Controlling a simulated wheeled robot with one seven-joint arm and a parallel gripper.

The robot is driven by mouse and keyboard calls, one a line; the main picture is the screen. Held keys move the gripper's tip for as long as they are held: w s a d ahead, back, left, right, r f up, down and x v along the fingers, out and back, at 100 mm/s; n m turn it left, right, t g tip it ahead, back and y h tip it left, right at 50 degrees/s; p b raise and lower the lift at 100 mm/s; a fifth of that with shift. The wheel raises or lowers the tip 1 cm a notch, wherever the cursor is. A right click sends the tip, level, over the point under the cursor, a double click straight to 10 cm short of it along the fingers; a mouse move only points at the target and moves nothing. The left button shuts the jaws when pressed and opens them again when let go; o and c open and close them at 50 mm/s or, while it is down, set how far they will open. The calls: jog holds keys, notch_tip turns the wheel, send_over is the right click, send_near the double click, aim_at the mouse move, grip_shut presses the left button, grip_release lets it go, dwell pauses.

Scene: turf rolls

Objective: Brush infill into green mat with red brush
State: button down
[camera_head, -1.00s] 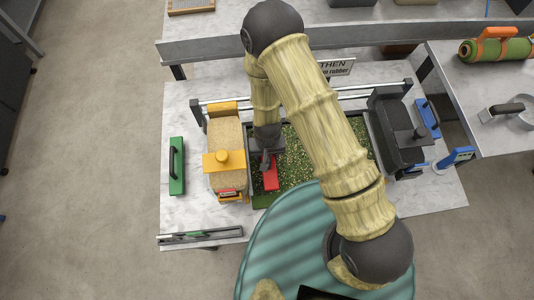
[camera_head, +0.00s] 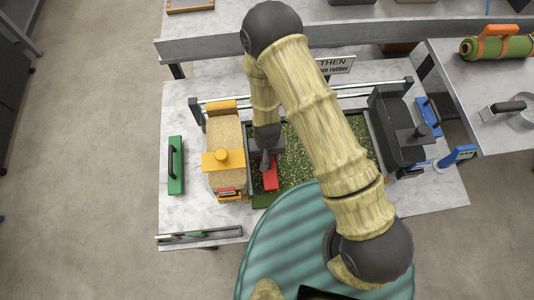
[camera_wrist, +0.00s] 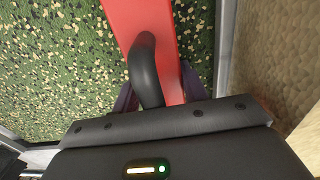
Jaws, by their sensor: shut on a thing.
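The red brush (camera_head: 270,180) rests on or just over the green mat near its left edge, in the head view. The green mat (camera_head: 297,163) lies in a tray and is speckled with pale infill grains; my arm hides part of it. My gripper (camera_head: 265,160) is shut on the brush's black handle. In the wrist view the red brush (camera_wrist: 150,25) and its black handle (camera_wrist: 146,75) run up between my gripper's fingers (camera_wrist: 155,95). Pale grains lie scattered over the mat (camera_wrist: 60,60) there.
A yellow-framed hopper of tan grains (camera_head: 226,140) stands just left of the mat. A black hopper (camera_head: 397,130) and blue tools (camera_head: 457,156) stand at the right. A green-backed tool (camera_head: 176,165) lies at the far left. A rail (camera_head: 200,237) lies along the front left edge.

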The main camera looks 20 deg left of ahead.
aim_at(295, 155)
jog(key=shift+w+d, duration=0.1)
jog(key=shift+d, duration=0.05)
jog(key=shift+w+d, duration=0.4)
jog(key=shift+d, duration=0.55)
jog(key=shift+w+d, duration=0.4)
jog(key=shift+d, duration=0.5)
jog(key=shift+w+d, duration=0.4)
jog(key=shift+d, duration=0.55)
jog(key=shift+a, duration=0.1)
jog(key=shift+s+a, duration=0.45)
jog(key=shift+a, duration=0.5)
jog(key=shift+s+a, duration=0.4)
jog(key=shift+a, duration=0.55)
jog(key=shift+s+a, duration=0.45)
jog(key=shift+a, duration=0.5)
jog(key=shift+w+d+b, duration=0.2)
jog(key=shift+w+d, duration=0.45)
jog(key=shift+d, duration=0.85)
jog(key=shift+w+d+b, duration=0.15)
jog(key=shift+w+d, duration=0.55)
jog(key=shift+d, duration=0.85)
jog(key=shift+w+d+b, duration=0.2)
jog(key=shift+w+d, duration=0.45)
jog(key=shift+d, duration=0.85)
jog(key=shift+w+d, duration=1.45)
jog(key=shift+d, duration=1.9)
jog(key=shift+w+d, duration=1.4)
jog(key=shift+d, duration=2)
jog(key=shift+w+d, duration=1.45)
jog(key=shift+d, duration=1.9)
